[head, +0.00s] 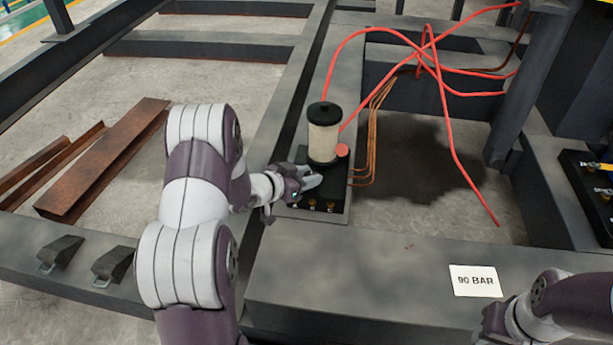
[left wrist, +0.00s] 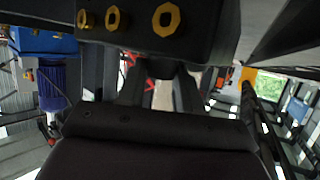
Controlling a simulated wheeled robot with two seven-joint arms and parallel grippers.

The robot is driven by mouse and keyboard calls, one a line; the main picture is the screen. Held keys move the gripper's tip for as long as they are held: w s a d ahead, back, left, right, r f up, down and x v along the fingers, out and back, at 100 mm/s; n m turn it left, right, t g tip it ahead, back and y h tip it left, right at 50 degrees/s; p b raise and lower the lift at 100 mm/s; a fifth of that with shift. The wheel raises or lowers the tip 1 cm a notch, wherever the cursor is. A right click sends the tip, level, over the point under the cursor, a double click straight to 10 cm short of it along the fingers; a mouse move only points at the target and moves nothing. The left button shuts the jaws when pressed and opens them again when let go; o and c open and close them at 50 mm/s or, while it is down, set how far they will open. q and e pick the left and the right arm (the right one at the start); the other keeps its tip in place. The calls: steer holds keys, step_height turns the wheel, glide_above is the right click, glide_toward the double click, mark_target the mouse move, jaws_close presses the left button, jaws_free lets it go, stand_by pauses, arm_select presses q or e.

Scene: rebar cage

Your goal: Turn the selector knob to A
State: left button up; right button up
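A black control box (head: 336,190) sits on the grey frame beam, with a pale cylinder with a black cap and a red round button on it. Brass fittings (head: 312,205) line its front edge. My left gripper (head: 308,172) is at the box's left side, its grey fingers apart at the box. In the left wrist view the box (left wrist: 200,45) and its brass fittings (left wrist: 166,19) fill the top, and the fingertips are hidden. I cannot make out the selector knob or its letters. My right gripper (head: 492,325) is partly in view at the lower right, its fingers unclear.
Red hoses (head: 440,90) and copper pipes (head: 372,125) run behind and right of the box. A "90 BAR" sign (head: 475,281) lies on the front beam. Rusty channels (head: 105,160) lie at the left. Another dark panel (head: 590,190) is at the right edge.

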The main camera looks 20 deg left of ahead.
arm_select(q)
steer(key=shift+d+n+y, duration=0.1)
steer(key=shift+n+y, duration=0.2)
steer(key=shift+y, duration=0.1)
steer(key=shift+s+d+r+n+y+p, duration=0.15)
steer(key=shift+n+y+p, duration=0.3)
steer(key=shift+n+y, duration=0.25)
steer(key=n+y, duration=0.1)
steer(key=n+y+p, duration=0.1)
steer(key=y, duration=0.1)
steer(key=n+y, duration=0.2)
steer(key=shift+d+t+p, duration=0.3)
steer(key=shift+d+p, duration=0.05)
steer(key=n+g+y+p, duration=0.1)
steer(key=n+y+p, duration=0.1)
steer(key=n+y, duration=0.1)
steer(key=shift+d+y, duration=0.15)
steer(key=shift+y, duration=0.15)
steer(key=shift+w+n+g+y+p, duration=0.2)
steer(key=shift+n+g+y+p, duration=0.65)
steer(key=shift+n+y, duration=0.45)
steer(key=shift+n, duration=0.3)
